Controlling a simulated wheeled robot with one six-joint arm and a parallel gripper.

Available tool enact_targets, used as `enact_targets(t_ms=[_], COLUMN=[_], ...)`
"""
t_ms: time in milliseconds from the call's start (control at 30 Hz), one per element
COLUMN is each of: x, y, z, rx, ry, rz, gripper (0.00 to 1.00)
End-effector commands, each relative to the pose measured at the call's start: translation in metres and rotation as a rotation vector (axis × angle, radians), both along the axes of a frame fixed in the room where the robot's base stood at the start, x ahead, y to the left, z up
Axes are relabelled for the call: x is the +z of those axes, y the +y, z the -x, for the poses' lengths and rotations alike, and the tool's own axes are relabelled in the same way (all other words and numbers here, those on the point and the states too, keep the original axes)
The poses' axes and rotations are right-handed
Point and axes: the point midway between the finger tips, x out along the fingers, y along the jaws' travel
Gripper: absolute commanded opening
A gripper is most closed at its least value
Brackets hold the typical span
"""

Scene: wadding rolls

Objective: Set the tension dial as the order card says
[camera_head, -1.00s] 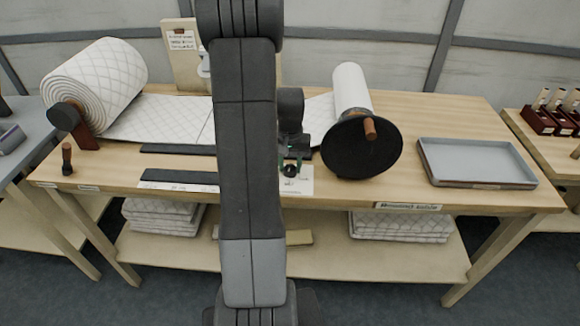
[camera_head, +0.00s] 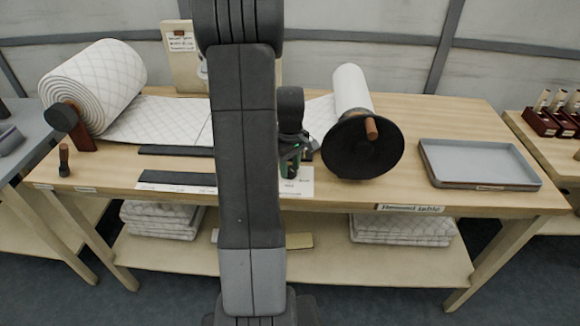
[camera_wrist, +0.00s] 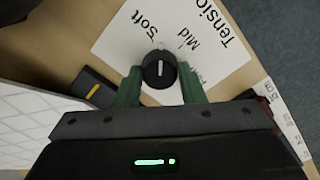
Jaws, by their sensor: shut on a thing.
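The tension dial (camera_wrist: 160,70) is a round black knob with a white pointer line, on a white label card (camera_wrist: 205,25) reading "Tension", "Soft" and "Mid". A third label beside the knob is partly hidden. The pointer line aims up in the wrist view, between "Soft" and "Mid". My gripper (camera_wrist: 160,88) is shut on the knob, one green finger on each side. In the head view my gripper (camera_head: 290,164) is at the table's front middle, partly behind my arm, and hides the dial. A small printed card (camera_head: 181,41) hangs on the back board; its text is unreadable.
A quilted wadding roll (camera_head: 95,82) stands at left, its sheet running right. A white roll (camera_head: 352,88) with a black crank disc (camera_head: 362,147) is right of my gripper. A grey tray (camera_head: 480,164) lies further right. Dark bars (camera_head: 176,151) lie at left.

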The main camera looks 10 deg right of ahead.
Motion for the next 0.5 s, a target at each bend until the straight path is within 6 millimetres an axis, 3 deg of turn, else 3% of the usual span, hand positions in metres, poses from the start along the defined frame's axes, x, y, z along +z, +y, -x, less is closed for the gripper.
enact_targets(t_ms=[500], x=[0.0011], y=[-0.0002], z=[-0.0010], rx=[0.192], ry=[-0.003], rz=[0.001], gripper=[0.13])
